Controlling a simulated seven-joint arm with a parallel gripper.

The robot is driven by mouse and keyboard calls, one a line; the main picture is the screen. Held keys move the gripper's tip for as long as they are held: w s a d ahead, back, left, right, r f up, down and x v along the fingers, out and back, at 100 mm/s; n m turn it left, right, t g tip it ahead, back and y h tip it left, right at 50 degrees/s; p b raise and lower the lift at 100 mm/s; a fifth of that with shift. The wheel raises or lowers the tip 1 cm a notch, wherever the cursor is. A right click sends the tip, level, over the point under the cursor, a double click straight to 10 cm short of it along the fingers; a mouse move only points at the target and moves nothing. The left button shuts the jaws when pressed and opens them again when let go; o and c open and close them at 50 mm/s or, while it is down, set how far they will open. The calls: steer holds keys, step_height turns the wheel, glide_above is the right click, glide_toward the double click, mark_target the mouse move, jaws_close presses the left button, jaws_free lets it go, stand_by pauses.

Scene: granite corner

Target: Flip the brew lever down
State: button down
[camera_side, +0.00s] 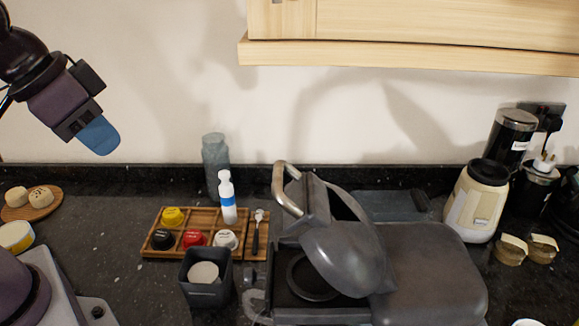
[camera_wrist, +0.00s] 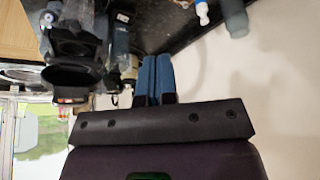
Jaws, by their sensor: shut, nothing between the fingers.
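The grey coffee machine (camera_side: 430,275) stands at the front middle right of the counter in the side view. Its brew lever (camera_side: 285,190), a bent silver handle on the hinged grey head, is raised and tilted up, with a dark round opening (camera_side: 312,277) below. My gripper (camera_side: 100,138) is high at the upper left, far from the lever and touching nothing. Its blue fingers are together and empty; they also show side by side in the wrist view (camera_wrist: 157,78). I cannot clearly make out the lever in the wrist view.
A wooden tray (camera_side: 150,249) of capsules, a white-and-blue bottle (camera_side: 228,200) and a dark square bin (camera_side: 206,292) stand left of the machine. A wooden cupboard (camera_side: 410,53) overhangs; the air between gripper and machine is free.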

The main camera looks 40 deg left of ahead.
steer(key=w+d+r+m+g+h, duration=0.1)
steer(key=w+d+r+m, duration=0.35)
steer(key=w+d, duration=0.45)
step_height(320, 180, up, 11)
steer(key=m+g, duration=0.2)
steer(key=m, duration=0.2)
glide_above(294, 197)
steer(key=shift+s+a+r, duration=0.2)
steer(key=shift+s+a, duration=0.05)
steer(key=x, duration=0.9)
steer(key=shift+s+d+f, duration=0.15)
steer(key=shift+d+f, duration=0.05)
steer(key=shift+f, duration=0.15)
steer(key=f, duration=0.1)
steer(key=s+a+f, duration=0.1)
steer(key=shift+f, duration=0.4)
steer(key=shift+s+a+f, duration=0.25)
steer(key=shift+f, duration=0.2)
steer(key=shift+a, duration=0.1)
